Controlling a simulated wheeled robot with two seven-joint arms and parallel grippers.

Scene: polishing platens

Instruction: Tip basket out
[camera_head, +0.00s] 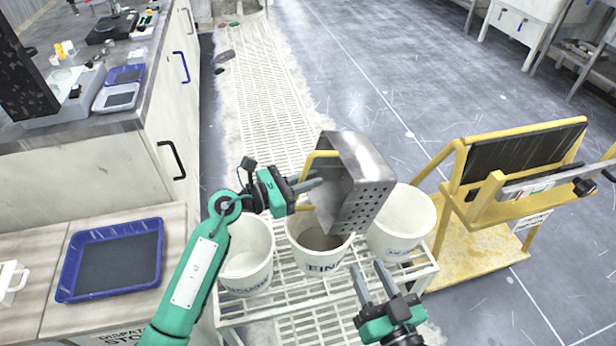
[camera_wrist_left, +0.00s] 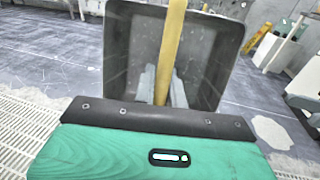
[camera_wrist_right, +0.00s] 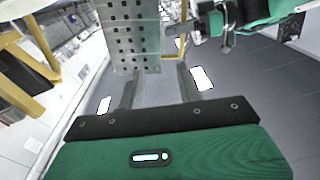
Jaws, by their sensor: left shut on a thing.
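The grey metal basket (camera_head: 358,180) has a perforated side and a yellow handle (camera_head: 314,163). It is tilted on its side above the middle white bucket (camera_head: 318,252), marked "FIN". My left gripper (camera_head: 312,184) is shut on the yellow handle, which also shows between its fingers in the left wrist view (camera_wrist_left: 168,60). The basket's inside (camera_wrist_left: 205,65) looks empty in that view. My right gripper (camera_head: 372,283) is open and empty, in front of the buckets and below the basket. In the right wrist view the perforated wall (camera_wrist_right: 127,35) lies beyond its parted fingers.
The buckets stand on a white slatted rack (camera_head: 300,318), with a left bucket (camera_head: 246,262) and a right bucket (camera_head: 402,222) beside the middle one. A yellow stand (camera_head: 470,245) is close on the right. A blue tray (camera_head: 110,262) lies on the left counter.

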